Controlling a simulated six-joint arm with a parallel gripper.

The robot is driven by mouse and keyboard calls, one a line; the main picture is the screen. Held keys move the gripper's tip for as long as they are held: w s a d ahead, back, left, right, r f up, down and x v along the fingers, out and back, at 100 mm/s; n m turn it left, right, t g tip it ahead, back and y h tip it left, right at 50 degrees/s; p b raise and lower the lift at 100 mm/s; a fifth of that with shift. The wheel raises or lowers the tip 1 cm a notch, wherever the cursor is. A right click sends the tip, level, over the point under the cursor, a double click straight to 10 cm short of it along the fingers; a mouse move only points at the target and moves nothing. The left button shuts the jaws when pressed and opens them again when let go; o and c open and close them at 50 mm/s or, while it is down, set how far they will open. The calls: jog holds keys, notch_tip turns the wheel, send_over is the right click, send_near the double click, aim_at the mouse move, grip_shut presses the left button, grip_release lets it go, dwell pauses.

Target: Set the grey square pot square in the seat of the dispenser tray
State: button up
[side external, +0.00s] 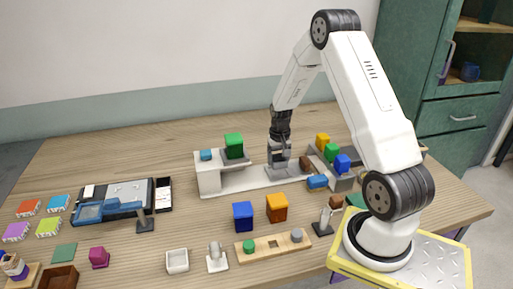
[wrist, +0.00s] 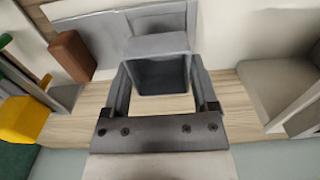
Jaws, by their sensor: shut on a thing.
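The grey square pot (wrist: 160,76) is between the two fingers of my gripper (wrist: 161,92) in the wrist view, and the gripper is shut on it. In the side view my gripper (side external: 280,158) points down over the pale base of the dispenser tray (side external: 240,187), right of its raised white block. A grey shape low under the gripper there is too small to tell pot from seat. In the wrist view a grey walled part (wrist: 155,18) lies just beyond the pot. I cannot tell whether the pot touches the tray or is square to the seat.
A green block (side external: 234,146) sits on the tray's left part. Right of my gripper stand a grey bin with coloured blocks (side external: 331,152) and a brown block (wrist: 72,55). Blue (side external: 243,216) and orange (side external: 277,207) blocks stand in front. Bare wood lies behind the tray.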

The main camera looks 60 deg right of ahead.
jog(key=shift+f, duration=1.4)
jog(key=o, duration=1.2)
jog(key=shift+c, duration=0.2)
jog(key=shift+r, duration=0.15)
jog(key=shift+r, duration=3.8)
jog(key=shift+a, duration=0.1)
jog(key=a+r+n+t, duration=0.1)
jog(key=a+r+n, duration=0.3)
jog(key=a, duration=1)
jog(key=s+a+r+n, duration=0.1)
jog(key=s+a+n, duration=0.1)
jog(key=a, duration=0.5)
jog(key=s+a+n+t, duration=0.1)
jog(key=s+a+n, duration=0.2)
jog(key=s+a, duration=0.2)
jog(key=shift+a+r+t, duration=0.3)
jog(key=shift+a+r, duration=0.05)
jog(key=shift+a, duration=0.7)
